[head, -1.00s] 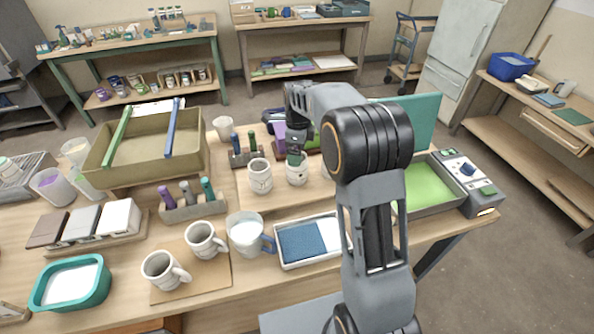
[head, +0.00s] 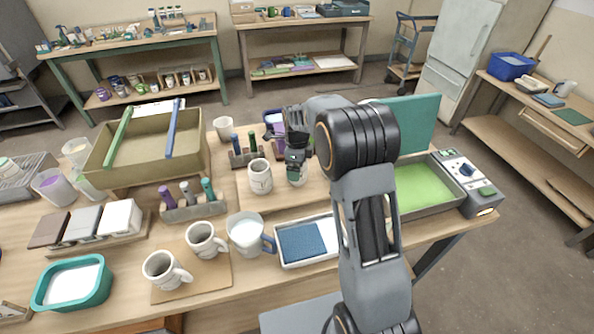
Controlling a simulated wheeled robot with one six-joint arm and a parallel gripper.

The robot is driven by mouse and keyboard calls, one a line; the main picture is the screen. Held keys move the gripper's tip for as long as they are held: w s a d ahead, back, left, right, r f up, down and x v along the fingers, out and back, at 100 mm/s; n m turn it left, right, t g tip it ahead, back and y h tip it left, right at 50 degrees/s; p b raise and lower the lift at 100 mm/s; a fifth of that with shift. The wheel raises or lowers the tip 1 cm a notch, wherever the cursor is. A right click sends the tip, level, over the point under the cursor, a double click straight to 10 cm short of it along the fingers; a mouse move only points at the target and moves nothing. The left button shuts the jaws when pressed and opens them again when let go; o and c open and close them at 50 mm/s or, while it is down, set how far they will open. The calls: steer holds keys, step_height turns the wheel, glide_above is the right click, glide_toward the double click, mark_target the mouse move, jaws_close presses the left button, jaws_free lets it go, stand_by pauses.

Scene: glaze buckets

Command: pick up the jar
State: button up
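Two pale speckled jar-like vessels stand upright on a wooden board (head: 270,200) in the middle of the table. The left one (head: 260,178) is in clear view. The right one (head: 297,178) is partly covered by my gripper (head: 296,160), whose dark end reaches down at its top. I cannot tell whether the fingers touch that vessel or are above it, nor whether they are open. My forearm hides part of the table to the right.
Racks of coloured bottles (head: 245,152) stand just behind the vessels. A white pitcher with a blue handle (head: 245,232), two mugs (head: 163,270) and a tray with a blue cloth (head: 303,242) are in front. A large olive bin (head: 190,165) is at left, a green-floored tray (head: 422,190) at right.

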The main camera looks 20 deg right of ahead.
steer(key=c, duration=0.9)
steer(key=shift+r, duration=0.1)
